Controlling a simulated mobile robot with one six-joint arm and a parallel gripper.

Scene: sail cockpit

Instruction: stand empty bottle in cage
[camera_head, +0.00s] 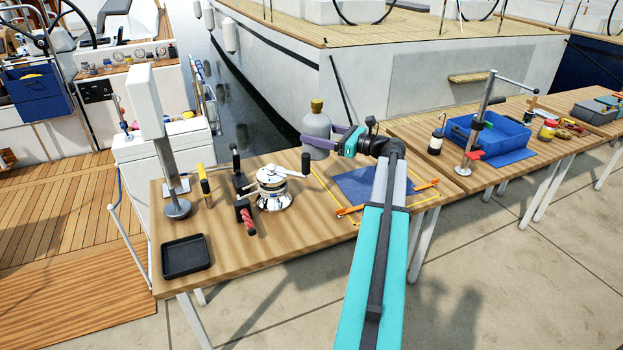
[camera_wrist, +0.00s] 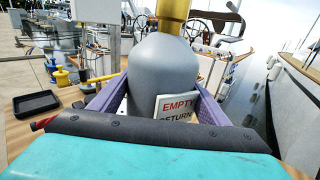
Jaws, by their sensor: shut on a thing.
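The grey bottle (camera_head: 315,127) with a brass-coloured top stands upright in the head view, at the far edge of the wooden table. In the wrist view the bottle (camera_wrist: 160,75) fills the middle, between two purple fingers. My gripper (camera_wrist: 160,100) is shut on its body; it also shows in the head view (camera_head: 338,137), reaching in from the right. I cannot tell whether the bottle's base touches the table. I cannot make out a cage for certain in either view.
A winch (camera_head: 273,190), a black tray (camera_head: 186,256) and a metal post (camera_head: 177,207) stand left on the table (camera_head: 225,250). A blue mat (camera_head: 362,184) lies under my arm. A blue bin (camera_head: 500,138) is further right. Water and a boat hull lie behind.

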